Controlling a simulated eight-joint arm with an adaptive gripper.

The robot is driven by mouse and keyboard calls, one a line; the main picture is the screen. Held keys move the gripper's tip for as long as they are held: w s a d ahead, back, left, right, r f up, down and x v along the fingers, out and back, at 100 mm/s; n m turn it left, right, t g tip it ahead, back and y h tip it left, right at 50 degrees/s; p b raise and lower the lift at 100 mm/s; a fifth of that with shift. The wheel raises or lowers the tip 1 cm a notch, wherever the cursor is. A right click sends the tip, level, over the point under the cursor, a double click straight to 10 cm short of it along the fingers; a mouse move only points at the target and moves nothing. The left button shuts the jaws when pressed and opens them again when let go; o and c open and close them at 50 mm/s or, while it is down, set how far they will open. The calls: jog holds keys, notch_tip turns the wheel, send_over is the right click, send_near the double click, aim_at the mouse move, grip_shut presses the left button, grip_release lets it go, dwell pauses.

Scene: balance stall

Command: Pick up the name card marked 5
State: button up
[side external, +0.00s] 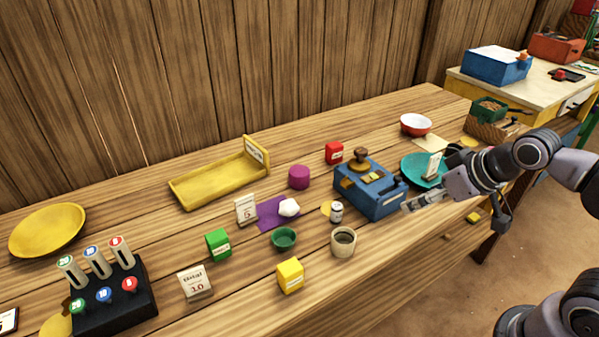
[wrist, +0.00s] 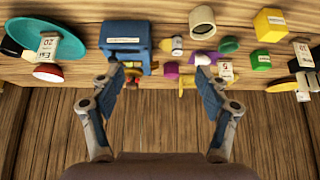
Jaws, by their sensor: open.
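The name card marked 5 (side external: 245,211) is a small white card standing upright on the wooden counter, left of a purple cloth in the side view. In the wrist view a white card with a small red mark, likely the same one (wrist: 225,69), shows at upper right, beyond the right finger. My gripper (side external: 424,201) is at the right of the counter by the blue box, well to the right of the card. In the wrist view my gripper (wrist: 158,67) has its fingers spread wide with nothing held between them.
A blue box (side external: 364,202) with a knob stands between my gripper and the card. Around the card are a green cube (side external: 218,244), the purple cloth (side external: 268,217), a green bowl (side external: 284,239) and another card marked 10 (side external: 195,283). A teal dish (side external: 413,167) is behind my gripper.

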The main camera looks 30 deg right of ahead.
jog(key=t, duration=0.6)
send_over(245, 201)
jog(key=s, duration=0.3)
notch_tip(245, 201, down, 5)
jog(key=shift+n+y, duration=0.3)
jog(key=shift+y, duration=0.1)
jog(key=f, duration=0.7)
jog(key=shift+w+f, duration=0.25)
jog(key=shift+w, duration=0.05)
jog(key=shift+x, duration=1.45)
jog(key=shift+w+d+r, duration=0.1)
jog(key=shift+r, duration=0.05)
